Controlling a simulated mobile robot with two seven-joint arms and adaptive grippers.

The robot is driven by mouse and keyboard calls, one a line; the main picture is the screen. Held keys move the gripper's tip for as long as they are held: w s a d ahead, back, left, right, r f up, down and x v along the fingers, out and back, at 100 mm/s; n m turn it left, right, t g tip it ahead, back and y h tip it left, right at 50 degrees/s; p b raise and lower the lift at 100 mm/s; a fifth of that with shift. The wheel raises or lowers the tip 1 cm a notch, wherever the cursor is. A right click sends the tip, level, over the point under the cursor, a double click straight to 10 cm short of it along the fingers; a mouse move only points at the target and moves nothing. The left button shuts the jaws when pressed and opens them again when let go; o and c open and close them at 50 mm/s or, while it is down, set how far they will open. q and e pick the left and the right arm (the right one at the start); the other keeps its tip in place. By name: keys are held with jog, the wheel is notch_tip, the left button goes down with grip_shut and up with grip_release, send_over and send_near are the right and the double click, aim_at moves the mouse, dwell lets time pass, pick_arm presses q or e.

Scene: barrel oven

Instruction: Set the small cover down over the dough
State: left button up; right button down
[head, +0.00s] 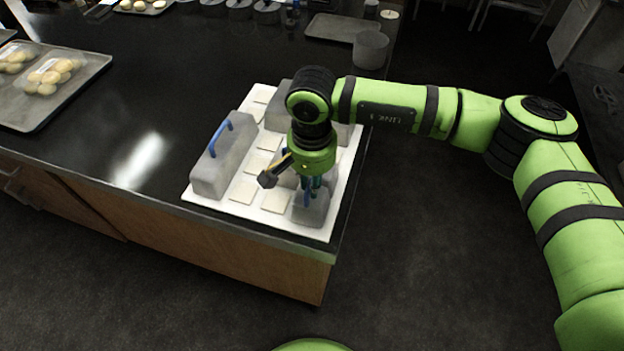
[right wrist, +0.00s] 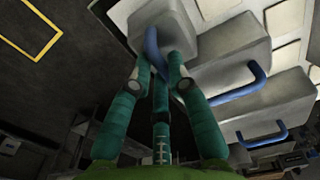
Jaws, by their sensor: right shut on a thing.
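The small cover (head: 311,209) is a grey box with a blue handle, at the front right corner of the white board (head: 228,207). My right gripper (head: 309,184) points down and is shut on its handle. In the right wrist view the teal fingers (right wrist: 160,68) close around the blue handle (right wrist: 152,45) of the small cover (right wrist: 176,22). I cannot tell whether the cover touches the board. Flat pale dough squares (head: 276,202) lie on the board. Dough directly beneath the cover is hidden. My left gripper is not in view.
A long grey cover (head: 224,160) with a blue handle stands on the board's left side. Another grey cover (head: 279,106) stands behind my wrist, partly hidden. Trays of rolls (head: 75,88) lie at the far left. Dark counter between is clear; its right edge is close to the board.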

jog(key=shift+f+b, duration=0.35)
jog(key=c, duration=1.1)
grip_release()
notch_tip(320, 180, up, 12)
